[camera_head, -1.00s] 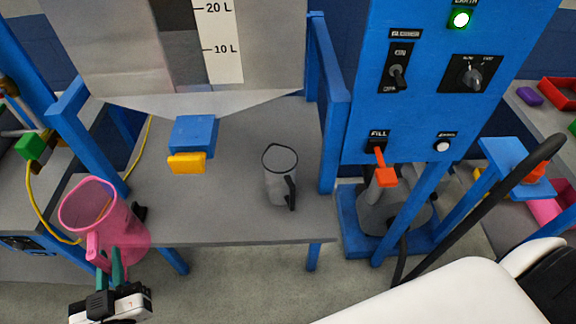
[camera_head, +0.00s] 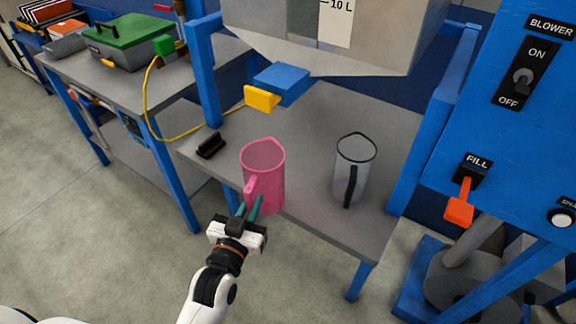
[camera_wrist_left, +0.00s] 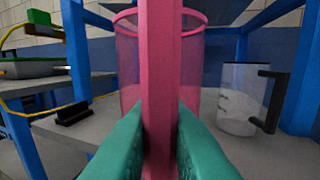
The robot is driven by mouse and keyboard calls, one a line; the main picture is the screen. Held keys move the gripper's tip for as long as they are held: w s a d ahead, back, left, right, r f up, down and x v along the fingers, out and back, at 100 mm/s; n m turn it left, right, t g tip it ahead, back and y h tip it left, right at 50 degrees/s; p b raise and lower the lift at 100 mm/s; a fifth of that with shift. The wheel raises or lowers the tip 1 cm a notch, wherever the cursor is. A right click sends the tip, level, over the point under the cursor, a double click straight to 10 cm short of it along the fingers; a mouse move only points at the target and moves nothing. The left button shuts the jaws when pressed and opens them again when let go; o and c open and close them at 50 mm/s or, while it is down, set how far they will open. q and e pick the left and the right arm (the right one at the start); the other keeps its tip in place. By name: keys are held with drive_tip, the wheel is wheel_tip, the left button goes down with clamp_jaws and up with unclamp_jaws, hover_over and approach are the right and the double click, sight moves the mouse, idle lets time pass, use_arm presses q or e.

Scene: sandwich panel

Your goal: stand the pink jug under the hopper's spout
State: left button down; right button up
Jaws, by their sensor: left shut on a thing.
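The pink jug (camera_head: 266,174) is upright at the front edge of the grey table under the hopper. My left gripper (camera_head: 248,210) is shut on its handle; the handle (camera_wrist_left: 161,90) fills the middle of the left wrist view between the green fingers. I cannot tell whether the jug's base touches the table. The hopper (camera_head: 350,40) hangs above the table, with a blue spout block (camera_head: 281,84) and yellow tab (camera_head: 261,98) at its lower left, behind and above the jug. My right gripper does not show.
A clear jug with a black handle (camera_head: 352,168) stands on the table right of the pink jug; it also shows in the wrist view (camera_wrist_left: 243,98). A black clip-like object (camera_head: 211,145) lies at the table's left. Blue posts flank the table. An orange FILL lever (camera_head: 460,205) is at right.

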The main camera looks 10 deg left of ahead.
sight(271, 164)
use_arm(q)
drive_tip(key=w, duration=1.3)
drive_tip(key=shift+w+d, duration=0.3)
drive_tip(key=shift+d, duration=0.1)
drive_tip(key=shift+w+f, duration=0.1)
drive_tip(key=shift+w, duration=0.05)
drive_tip(key=shift+f, duration=1.6)
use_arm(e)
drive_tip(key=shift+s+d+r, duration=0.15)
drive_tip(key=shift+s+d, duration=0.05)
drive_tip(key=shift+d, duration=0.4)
use_arm(q)
drive_tip(key=shift+f, duration=0.1)
drive_tip(key=c, duration=1.4)
unclamp_jaws()
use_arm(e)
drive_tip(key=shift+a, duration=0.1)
